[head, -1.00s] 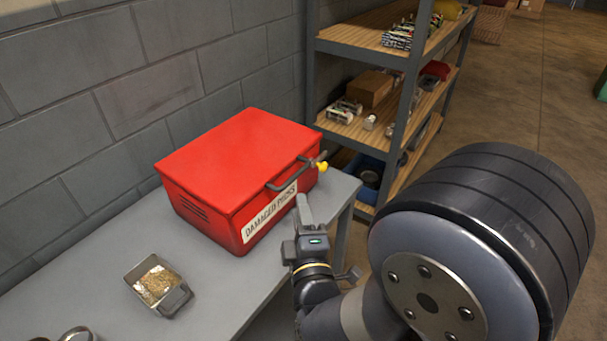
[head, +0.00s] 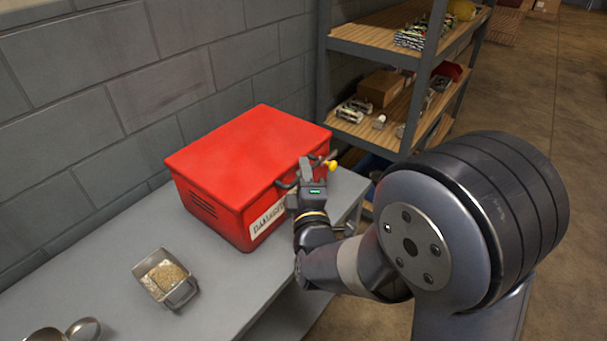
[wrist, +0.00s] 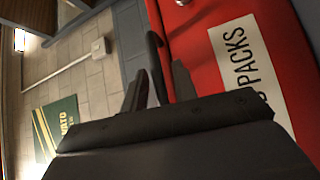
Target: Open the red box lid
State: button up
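The red box (head: 235,170) stands on the grey bench with its lid (head: 250,145) shut. A dark bar handle (wrist: 154,65) runs along its front, partly hidden behind my gripper in the head view. My gripper (head: 306,172) is at the front of the box by this handle. In the wrist view my gripper (wrist: 158,85) has its two fingers apart, with the handle bar between them. I cannot tell whether either finger touches the bar. A white label (wrist: 250,75) on the box front is partly covered by my gripper in the head view.
A yellow knob (head: 331,166) sits at the box's front right corner. A metal tin with grainy contents (head: 165,278) and a metal mug (head: 65,332) stand on the bench (head: 110,265). A loaded shelf rack (head: 327,85) stands behind, right of the box. A block wall lies behind.

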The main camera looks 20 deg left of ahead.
grip_shut()
dwell(0.4)
